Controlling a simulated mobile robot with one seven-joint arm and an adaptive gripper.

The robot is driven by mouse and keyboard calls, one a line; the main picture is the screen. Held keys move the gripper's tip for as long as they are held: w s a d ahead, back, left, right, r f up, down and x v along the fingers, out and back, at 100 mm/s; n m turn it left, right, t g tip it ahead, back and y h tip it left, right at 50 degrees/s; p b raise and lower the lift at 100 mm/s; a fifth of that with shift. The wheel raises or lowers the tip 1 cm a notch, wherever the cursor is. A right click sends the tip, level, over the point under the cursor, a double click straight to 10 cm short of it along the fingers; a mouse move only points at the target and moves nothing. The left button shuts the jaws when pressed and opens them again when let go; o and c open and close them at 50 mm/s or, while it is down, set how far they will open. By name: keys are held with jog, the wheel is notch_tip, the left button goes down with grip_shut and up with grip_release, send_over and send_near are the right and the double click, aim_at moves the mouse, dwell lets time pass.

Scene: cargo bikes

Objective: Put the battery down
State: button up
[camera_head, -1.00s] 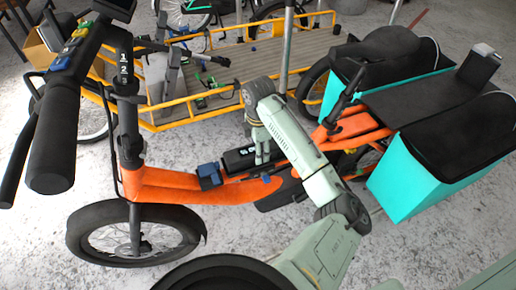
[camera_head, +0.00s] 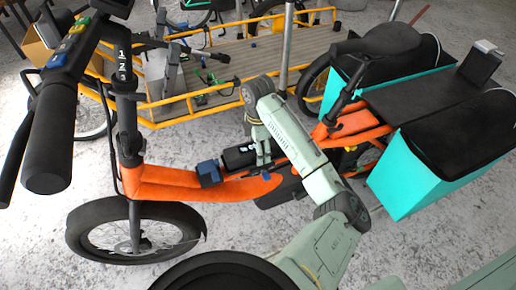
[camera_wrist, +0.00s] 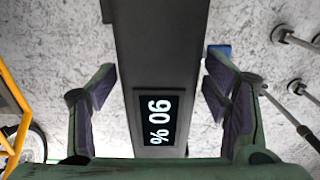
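The battery (camera_head: 239,158) is a long black block in the middle of the orange cargo bike (camera_head: 160,182). It lies along the low frame tube, beside a blue block (camera_head: 208,173). I cannot tell whether it rests on the frame. My gripper (camera_head: 263,158) reaches down onto it from above. The contact of the pads and the battery's underside are hidden.
The bike's handlebar (camera_head: 50,140) rises at the left, and turquoise side boxes (camera_head: 420,180) with black bags stand at the right. A yellow-railed cargo bike (camera_head: 235,60) and a metal post (camera_head: 287,45) are behind. Bare concrete floor (camera_head: 45,270) shows at the front left.

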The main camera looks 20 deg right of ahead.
notch_tip(320, 180, up, 13)
jog(key=shift+b, duration=0.3)
jog(key=shift+f, duration=0.15)
dwell(0.3)
